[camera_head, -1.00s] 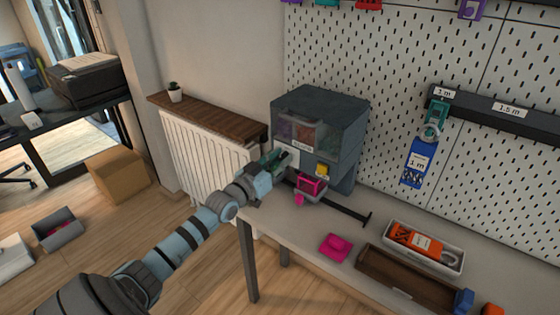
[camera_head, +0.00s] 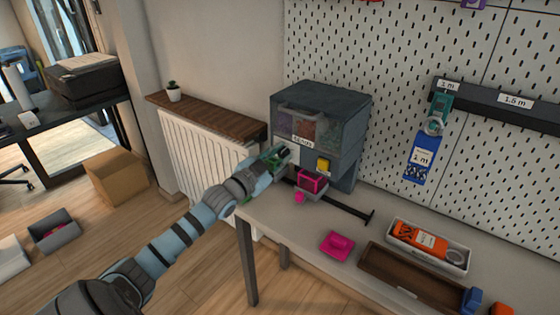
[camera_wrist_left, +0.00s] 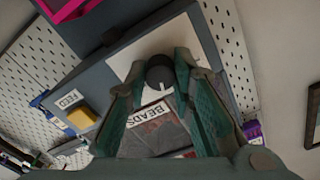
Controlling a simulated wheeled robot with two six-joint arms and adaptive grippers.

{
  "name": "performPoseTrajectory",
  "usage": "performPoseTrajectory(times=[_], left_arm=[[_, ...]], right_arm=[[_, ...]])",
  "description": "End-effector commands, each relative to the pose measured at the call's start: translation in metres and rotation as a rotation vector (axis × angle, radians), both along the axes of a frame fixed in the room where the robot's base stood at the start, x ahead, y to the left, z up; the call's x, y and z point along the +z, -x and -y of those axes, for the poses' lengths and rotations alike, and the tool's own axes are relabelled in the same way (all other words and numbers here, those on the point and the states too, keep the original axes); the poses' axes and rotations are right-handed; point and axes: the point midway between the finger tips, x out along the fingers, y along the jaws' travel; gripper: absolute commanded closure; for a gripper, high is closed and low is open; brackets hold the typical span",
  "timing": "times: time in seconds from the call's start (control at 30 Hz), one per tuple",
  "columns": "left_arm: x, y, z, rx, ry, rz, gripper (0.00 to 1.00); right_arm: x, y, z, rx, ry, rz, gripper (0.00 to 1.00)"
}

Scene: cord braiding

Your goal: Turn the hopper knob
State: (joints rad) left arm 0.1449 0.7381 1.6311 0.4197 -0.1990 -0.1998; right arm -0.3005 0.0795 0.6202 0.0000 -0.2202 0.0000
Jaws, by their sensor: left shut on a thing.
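The grey hopper (camera_head: 335,106) with a clear-fronted bin stands on the table against the pegboard. My left gripper (camera_head: 285,154) is at the left part of its front face. In the left wrist view the dark round hopper knob (camera_wrist_left: 160,73), with a white pointer line, sits between the fingertips of my left gripper (camera_wrist_left: 162,68). The fingers are shut on it. The pointer line runs toward the bottom of that picture. A white BEADS label (camera_wrist_left: 152,113) shows beyond the knob. In the head view the gripper hides the knob. My right gripper is not in view.
A yellow button (camera_head: 323,165) and a pink-framed cup (camera_head: 312,182) are right of my gripper. A dark rail runs below them. A pink piece (camera_head: 337,244), a brown tray (camera_head: 408,281) and a white tray with an orange item lie on the table.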

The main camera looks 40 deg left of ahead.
Motion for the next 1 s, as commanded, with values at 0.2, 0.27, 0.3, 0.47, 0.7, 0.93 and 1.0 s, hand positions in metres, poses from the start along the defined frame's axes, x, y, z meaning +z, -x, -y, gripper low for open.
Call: performPoseTrajectory(times=[0.2,0.27,0.3,0.47,0.7,0.93,1.0], left_arm=[[-0.003,0.0,0.0,0.0,-0.203,-0.007,1.0],[-0.003,0.0,0.0,0.0,-0.261,-0.008,1.0],[-0.003,0.0,0.0,0.0,-0.298,-0.009,1.0],[-0.002,0.0,0.0,0.0,-0.441,-0.012,1.0],[-0.002,0.0,-0.001,0.001,-0.611,-0.016,1.0],[-0.001,0.0,-0.001,0.001,-0.706,-0.019,1.0],[-0.001,0.0,-0.001,0.001,-0.721,-0.019,1.0]], right_arm=[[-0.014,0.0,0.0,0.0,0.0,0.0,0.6],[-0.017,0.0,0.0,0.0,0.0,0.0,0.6],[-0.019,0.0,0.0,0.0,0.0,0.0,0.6],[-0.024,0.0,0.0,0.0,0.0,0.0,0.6],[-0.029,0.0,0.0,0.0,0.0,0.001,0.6],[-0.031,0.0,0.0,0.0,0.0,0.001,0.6],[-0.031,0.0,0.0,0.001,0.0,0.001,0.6]])
